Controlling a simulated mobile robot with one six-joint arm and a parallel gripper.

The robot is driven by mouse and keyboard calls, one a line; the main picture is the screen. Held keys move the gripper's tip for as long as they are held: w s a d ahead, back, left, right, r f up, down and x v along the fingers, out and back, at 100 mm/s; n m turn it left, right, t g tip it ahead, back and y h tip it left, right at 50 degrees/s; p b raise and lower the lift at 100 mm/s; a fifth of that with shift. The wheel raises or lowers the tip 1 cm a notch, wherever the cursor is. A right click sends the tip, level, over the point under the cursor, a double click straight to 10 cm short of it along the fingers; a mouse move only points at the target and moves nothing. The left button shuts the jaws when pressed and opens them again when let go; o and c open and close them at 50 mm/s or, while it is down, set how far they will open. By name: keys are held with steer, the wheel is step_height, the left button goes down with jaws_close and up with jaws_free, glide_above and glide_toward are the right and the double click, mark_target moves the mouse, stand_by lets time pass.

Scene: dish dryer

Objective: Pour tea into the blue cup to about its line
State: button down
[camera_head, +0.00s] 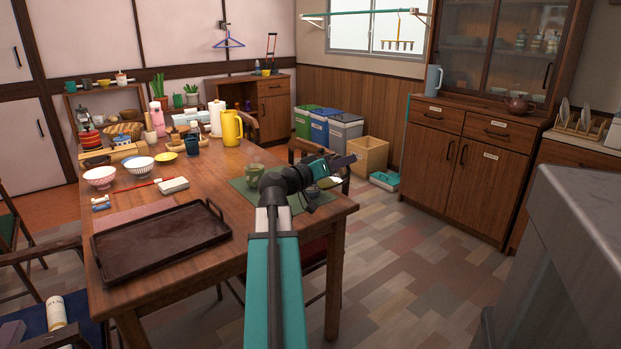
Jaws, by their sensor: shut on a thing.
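My gripper (343,161) is at the right end of the table, over the edge of a green mat (238,186). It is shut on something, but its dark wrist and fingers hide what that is. A green cup (254,173) stands on the mat, left of the gripper. A small bluish shape is partly hidden behind the wrist; I cannot tell whether it is the blue cup. No line or tea level can be made out. A reddish-brown teapot (518,104) sits on the far cabinet.
A dark tray (160,241) covers the near left of the table (328,208). A yellow jug (230,128), pink flask (157,116) and several bowls stand farther back. Chairs surround the table. A grey counter (575,255) rises at right; floor between is clear.

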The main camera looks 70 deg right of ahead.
steer(key=shift+s+a+f+m+b, duration=0.3)
steer(key=shift+s+b, duration=0.1)
steer(key=shift+b, duration=0.3)
steer(key=shift+s+a+f+m+b, duration=0.15)
steer(key=shift+s+f+m+b, duration=0.2)
steer(key=shift+b, duration=0.35)
steer(key=s+a+f+m+b, duration=0.1)
steer(key=s+f+m+b, duration=0.1)
steer(key=f+b, duration=0.2)
steer(key=s+a+f+m+b, duration=0.1)
steer(key=f+b, duration=0.4)
steer(key=b, duration=0.6)
steer(key=shift+s+a+m, duration=0.3)
steer(key=shift+s+m, duration=0.45)
steer(key=shift+m, duration=0.4)
steer(key=shift+s+f, duration=0.1)
steer(key=shift+r+p, duration=1.15)
steer(key=shift+r, duration=1.35)
steer(key=shift+r+p, duration=0.6)
